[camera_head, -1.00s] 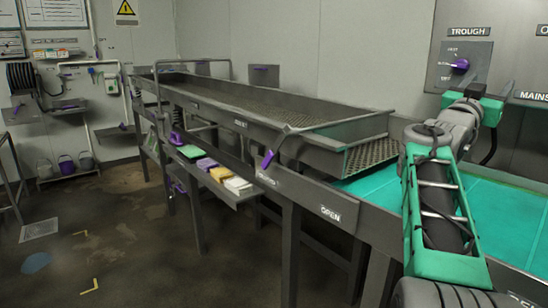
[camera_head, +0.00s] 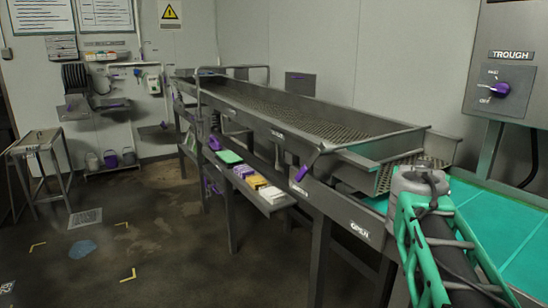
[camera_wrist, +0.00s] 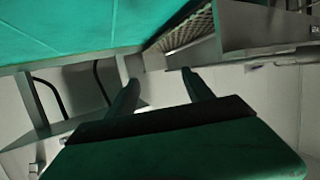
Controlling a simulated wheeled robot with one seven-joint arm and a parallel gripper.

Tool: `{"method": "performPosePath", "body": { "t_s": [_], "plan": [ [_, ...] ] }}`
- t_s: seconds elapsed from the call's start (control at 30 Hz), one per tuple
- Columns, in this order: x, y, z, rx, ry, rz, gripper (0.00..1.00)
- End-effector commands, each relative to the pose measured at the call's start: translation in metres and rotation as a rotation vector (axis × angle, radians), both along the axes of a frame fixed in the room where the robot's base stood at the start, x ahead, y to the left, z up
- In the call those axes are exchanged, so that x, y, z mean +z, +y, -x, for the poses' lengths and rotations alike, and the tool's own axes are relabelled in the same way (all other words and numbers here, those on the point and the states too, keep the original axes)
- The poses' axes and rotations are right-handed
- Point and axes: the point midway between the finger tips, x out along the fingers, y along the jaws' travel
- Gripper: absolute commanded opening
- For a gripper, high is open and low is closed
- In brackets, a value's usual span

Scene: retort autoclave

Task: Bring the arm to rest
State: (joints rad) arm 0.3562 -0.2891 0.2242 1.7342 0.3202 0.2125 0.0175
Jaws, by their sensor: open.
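My gripper (camera_wrist: 160,78) shows in the wrist view with its two dark fingers spread apart. Nothing is between them. A teal surface (camera_wrist: 70,25) and a mesh strip fill the upper part of that view beyond the fingertips, and pale wall shows around the fingers. In the head view my arm's green and grey links (camera_head: 440,255) are at the lower right, in front of the teal belt (camera_head: 510,215). The gripper itself is outside the head view.
A long grey trough (camera_head: 300,120) on legs runs back along the wall. Its shelf holds coloured blocks (camera_head: 243,171). A TROUGH switch panel (camera_head: 508,60) with a purple knob (camera_head: 499,90) is at the upper right. A metal stool (camera_head: 38,140) stands left; floor between is open.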

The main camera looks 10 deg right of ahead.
Motion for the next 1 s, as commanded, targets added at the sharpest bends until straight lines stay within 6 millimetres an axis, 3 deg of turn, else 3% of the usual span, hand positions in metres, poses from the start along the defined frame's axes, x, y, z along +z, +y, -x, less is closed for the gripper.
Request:
{"method": "performPosePath", "body": {
  "t_s": [0.03,0.17,0.3,0.4,0.5,0.6,1.0],
  "plan": [
    [-0.012,0.035,0.003,0.067,0.073,-0.046,0.60],
    [-0.075,0.127,0.032,0.245,0.305,-0.169,0.60],
    [-0.137,0.214,0.096,0.423,0.573,-0.265,0.60],
    [-0.172,0.258,0.149,0.528,0.748,-0.308,0.60],
    [-0.195,0.283,0.191,0.596,0.874,-0.331,0.60],
    [-0.206,0.294,0.211,0.627,0.934,-0.339,0.60],
    [-0.210,0.295,0.214,0.628,0.943,-0.342,0.60]
  ]
}}
